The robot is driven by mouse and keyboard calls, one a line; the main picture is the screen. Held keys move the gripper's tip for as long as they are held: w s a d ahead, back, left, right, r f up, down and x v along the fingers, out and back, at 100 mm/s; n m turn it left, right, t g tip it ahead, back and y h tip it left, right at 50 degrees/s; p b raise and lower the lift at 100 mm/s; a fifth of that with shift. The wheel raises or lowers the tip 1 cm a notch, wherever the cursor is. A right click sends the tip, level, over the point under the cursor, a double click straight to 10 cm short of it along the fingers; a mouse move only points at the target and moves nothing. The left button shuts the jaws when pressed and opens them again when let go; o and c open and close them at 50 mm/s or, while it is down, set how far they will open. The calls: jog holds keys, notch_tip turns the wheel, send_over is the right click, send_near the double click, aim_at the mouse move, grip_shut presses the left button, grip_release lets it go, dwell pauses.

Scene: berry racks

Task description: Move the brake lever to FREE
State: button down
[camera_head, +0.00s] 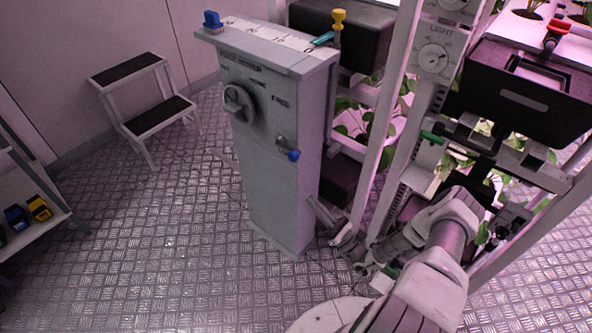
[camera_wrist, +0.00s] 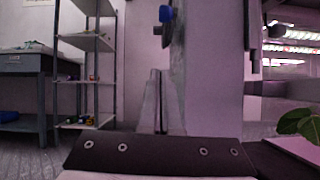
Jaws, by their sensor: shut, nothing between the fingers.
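A grey pedestal (camera_head: 280,195) stands left of the rack. Its front carries a round dark handwheel (camera_head: 238,103) and, lower right, a small lever with a blue knob (camera_head: 293,155). The lever slants down to the right from its pivot. The small lettering on the front is too blurred to read surely. The blue knob also shows in the wrist view (camera_wrist: 166,13), above my fingertips. My gripper (camera_head: 313,202) is shut and empty at the pedestal's lower right side, below the knob and apart from it. Its closed fingers point upward in the wrist view (camera_wrist: 157,75).
A rack with plants and a black crate (camera_head: 520,90) stands at the right, close to my arm. A yellow-knobbed post (camera_head: 338,18) rises behind the pedestal. A step stool (camera_head: 150,105) and a shelf (camera_head: 35,220) are at the left. The floor between is clear.

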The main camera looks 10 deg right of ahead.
jog(key=b, duration=0.1)
send_near(286, 149)
jog(key=shift+w+a+r, duration=0.25)
jog(key=shift+a+r, duration=0.05)
jog(key=shift+a, duration=0.25)
jog(key=shift+w+a+r, duration=0.25)
jog(key=shift+a+r, duration=0.1)
jog(key=shift+a, duration=0.25)
jog(key=shift+w+a+r, duration=0.3)
jog(key=shift+a, duration=0.25)
jog(key=shift+r, duration=0.1)
jog(key=shift+r, duration=0.15)
